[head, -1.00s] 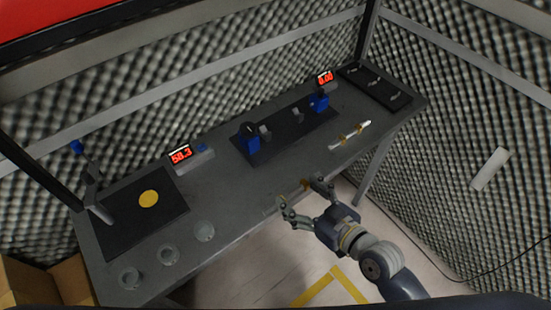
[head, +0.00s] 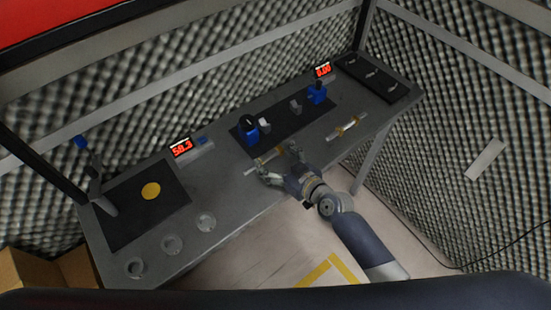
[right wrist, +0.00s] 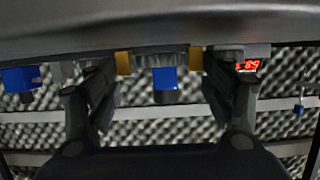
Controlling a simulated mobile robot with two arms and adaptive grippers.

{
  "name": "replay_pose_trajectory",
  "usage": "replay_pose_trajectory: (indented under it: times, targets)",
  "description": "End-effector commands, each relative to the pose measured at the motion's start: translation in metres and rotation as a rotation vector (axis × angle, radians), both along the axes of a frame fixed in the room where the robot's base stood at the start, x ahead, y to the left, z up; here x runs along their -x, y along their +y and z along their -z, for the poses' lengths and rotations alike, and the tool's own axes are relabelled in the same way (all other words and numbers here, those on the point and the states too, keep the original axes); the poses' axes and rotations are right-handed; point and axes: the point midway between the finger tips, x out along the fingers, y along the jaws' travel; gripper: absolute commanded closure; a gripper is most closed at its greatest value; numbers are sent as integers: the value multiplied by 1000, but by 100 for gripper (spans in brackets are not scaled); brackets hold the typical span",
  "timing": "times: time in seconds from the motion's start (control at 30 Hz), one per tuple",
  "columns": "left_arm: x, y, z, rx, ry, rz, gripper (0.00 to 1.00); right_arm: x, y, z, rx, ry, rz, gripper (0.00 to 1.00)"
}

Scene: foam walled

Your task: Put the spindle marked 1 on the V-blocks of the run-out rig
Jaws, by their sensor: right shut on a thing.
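The run-out rig (head: 282,128) is a dark plate just behind, with a small grey block (head: 264,125) and another grey block (head: 296,106), which look like the V-blocks. No spindle lies on them. Number marks are unreadable. My left gripper is out of view.
Blue units (head: 250,133) (head: 317,94) stand at the rig's ends. A red display (head: 182,148) is left and another (head: 323,70) is behind right. A black tray (head: 372,77) is far right.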

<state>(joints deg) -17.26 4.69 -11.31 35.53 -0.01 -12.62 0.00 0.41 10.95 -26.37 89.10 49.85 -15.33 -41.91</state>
Motion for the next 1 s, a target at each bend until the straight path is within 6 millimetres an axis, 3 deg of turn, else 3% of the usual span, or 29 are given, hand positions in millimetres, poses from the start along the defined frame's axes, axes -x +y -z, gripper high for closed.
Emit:
replay_pose_trajectory:
  times: [0.4, 0.43, 0.5, 1.0]
  targets:
    - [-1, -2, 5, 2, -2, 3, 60, -1, 0, 6, -1, -3, 1, 59]
    - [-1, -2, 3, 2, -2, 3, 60, 0, 0, 6, 0, 0, 0, 19]
    - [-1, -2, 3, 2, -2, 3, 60, 0, 0, 5, 0, 0, 1, 5]
    - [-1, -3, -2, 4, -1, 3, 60, 0, 0, 0, -1, 1, 0, 5]
